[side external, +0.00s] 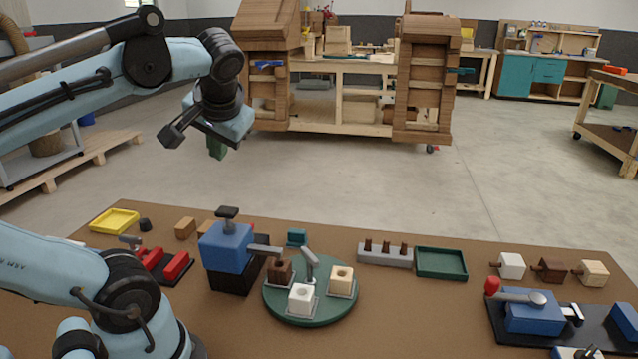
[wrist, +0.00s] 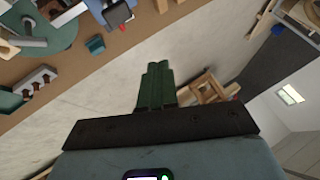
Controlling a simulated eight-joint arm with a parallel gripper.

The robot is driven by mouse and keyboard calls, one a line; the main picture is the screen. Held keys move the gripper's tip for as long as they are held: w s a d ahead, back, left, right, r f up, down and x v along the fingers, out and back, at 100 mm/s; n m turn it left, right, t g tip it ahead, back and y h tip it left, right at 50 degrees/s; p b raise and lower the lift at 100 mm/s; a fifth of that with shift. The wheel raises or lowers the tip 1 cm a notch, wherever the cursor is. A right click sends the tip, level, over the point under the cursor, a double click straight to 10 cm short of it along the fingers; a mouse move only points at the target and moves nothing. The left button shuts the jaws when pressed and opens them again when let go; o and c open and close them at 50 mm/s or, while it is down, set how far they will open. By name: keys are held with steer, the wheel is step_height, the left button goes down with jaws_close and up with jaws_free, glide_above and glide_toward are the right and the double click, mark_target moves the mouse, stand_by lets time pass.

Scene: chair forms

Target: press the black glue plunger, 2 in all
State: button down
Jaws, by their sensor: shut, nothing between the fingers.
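The black glue plunger (side external: 228,213) stands up on top of a blue glue dispenser (side external: 226,248) with a black base, left of the middle of the table. Its grey nozzle (side external: 265,250) points right over the round green turntable (side external: 312,313). My gripper (side external: 217,150) is high above and behind the dispenser, well clear of the plunger. Its green fingers (wrist: 156,85) are shut together with nothing between them in the wrist view. In that view a dark block (wrist: 118,14) at the top edge may be part of the dispenser; I cannot tell.
The turntable carries a brown, a white (side external: 302,299) and a tan block (side external: 342,280). A grey rack with brown pegs (side external: 385,257) and a green tray (side external: 441,263) lie to the right. A red clamp (side external: 176,265) is left. Air around my gripper is free.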

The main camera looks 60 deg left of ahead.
glide_toward(226, 207)
steer(key=shift+w+a+f, duration=0.2)
steer(key=shift+a+f, duration=0.65)
steer(key=shift+a, duration=0.3)
steer(key=shift+w+a+f, duration=0.15)
steer(key=shift+a+f, duration=0.7)
steer(key=shift+a, duration=0.3)
steer(key=shift+f, duration=0.15)
steer(key=shift+f, duration=0.3)
steer(key=shift+f, duration=0.95)
stand_by(1.2)
steer(key=shift+r, duration=1.4)
steer(key=shift+r, duration=2.5)
